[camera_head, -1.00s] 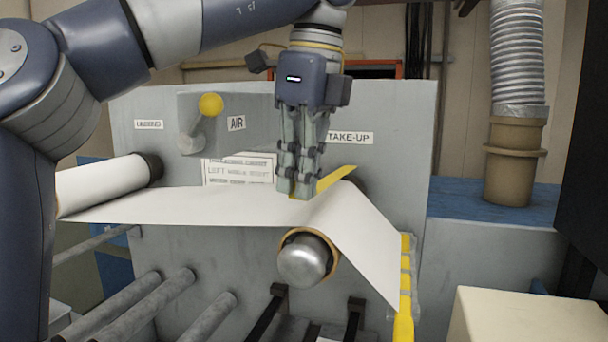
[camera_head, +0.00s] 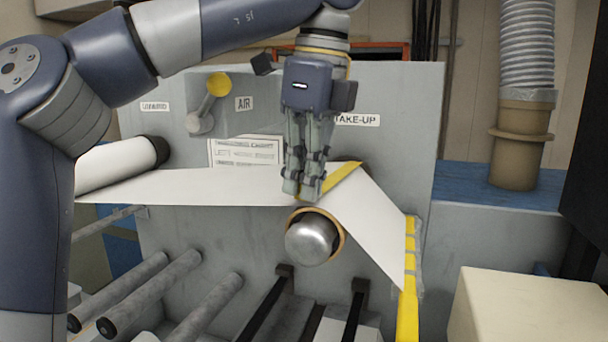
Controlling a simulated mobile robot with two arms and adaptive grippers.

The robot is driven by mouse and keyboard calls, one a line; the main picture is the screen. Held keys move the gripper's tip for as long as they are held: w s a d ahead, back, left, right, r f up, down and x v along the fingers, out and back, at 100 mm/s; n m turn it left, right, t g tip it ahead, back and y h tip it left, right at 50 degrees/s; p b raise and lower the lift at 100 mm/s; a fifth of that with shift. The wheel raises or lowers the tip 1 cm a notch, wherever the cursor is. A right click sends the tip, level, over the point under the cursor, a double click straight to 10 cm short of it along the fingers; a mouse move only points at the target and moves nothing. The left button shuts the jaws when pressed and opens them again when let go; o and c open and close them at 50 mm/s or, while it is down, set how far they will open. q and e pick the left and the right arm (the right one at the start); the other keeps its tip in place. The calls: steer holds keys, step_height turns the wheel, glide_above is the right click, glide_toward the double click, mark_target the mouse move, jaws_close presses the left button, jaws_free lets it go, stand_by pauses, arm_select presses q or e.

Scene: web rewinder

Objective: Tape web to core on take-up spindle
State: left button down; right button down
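The white web (camera_head: 200,188) runs from the roll (camera_head: 115,165) at left, passes over the take-up spindle and hangs down to the right. The spindle (camera_head: 312,241) has a rounded silver end, with the tan rim of the core (camera_head: 341,236) around it. My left gripper (camera_head: 301,194) points down just above the core, at the web. Its fingers are close together on the lower left end of a yellow tape strip (camera_head: 345,176), which slants up to the right over the web. The fingers hide that end, and I cannot tell whether the strip touches the web. My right gripper is out of view.
More yellow tape (camera_head: 409,290) hangs on an edge at the right of the web. Grey rollers (camera_head: 155,290) stick out at lower left. A lever with a yellow knob (camera_head: 219,84) is on the panel. A pale box (camera_head: 520,305) stands at lower right.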

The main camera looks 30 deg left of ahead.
arm_select(q)
steer(key=shift+f, duration=0.25)
steer(key=c, duration=1.8)
jaws_free()
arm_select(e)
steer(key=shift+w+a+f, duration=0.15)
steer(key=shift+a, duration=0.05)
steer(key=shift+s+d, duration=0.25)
arm_select(q)
steer(key=shift+r, duration=0.1)
